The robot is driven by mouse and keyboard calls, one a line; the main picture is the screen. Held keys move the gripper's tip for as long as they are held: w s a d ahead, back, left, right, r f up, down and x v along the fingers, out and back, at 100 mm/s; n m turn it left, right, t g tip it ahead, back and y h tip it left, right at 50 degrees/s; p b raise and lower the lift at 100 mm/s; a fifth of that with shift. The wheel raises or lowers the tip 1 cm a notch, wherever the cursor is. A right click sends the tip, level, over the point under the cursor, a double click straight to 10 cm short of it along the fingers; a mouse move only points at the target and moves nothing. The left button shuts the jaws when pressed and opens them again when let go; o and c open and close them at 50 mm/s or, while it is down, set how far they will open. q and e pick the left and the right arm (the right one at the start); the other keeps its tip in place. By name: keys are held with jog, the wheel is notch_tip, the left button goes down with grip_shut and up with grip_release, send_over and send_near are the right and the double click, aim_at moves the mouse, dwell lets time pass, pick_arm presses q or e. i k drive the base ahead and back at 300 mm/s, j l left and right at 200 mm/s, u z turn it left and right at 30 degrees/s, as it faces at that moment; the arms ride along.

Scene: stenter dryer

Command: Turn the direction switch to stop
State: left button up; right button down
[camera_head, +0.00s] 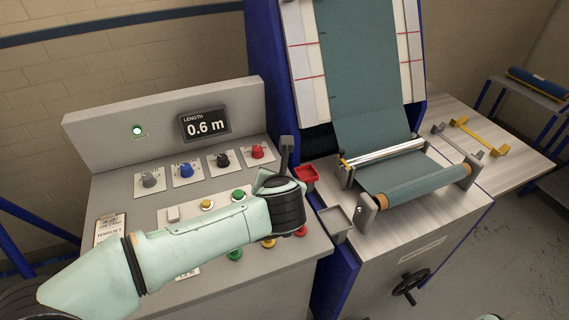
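A sloped control panel (140,215) carries a row of knobs on white plates: grey (149,180), blue (185,170), black (222,160) and red (257,152). Their labels are too small to read, so I cannot tell which is the direction switch or where it points. My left arm reaches in from the left across the lower panel. My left gripper (287,148) is at the panel's right edge, right of the red knob and apart from it. Its fingers are seen edge-on, so their opening is unclear. My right gripper is out of view.
A display (205,123) reads "LENGTH 0.6 m"; a green lamp (137,130) is lit. Yellow (207,204) and green (238,194) buttons sit below the knobs; my arm hides part of the panel.

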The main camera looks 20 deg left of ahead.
aim_at(223, 162)
jog(key=k+l, duration=0.25)
jog(key=k, duration=0.2)
jog(key=k+l, duration=0.25)
jog(key=k, duration=0.25)
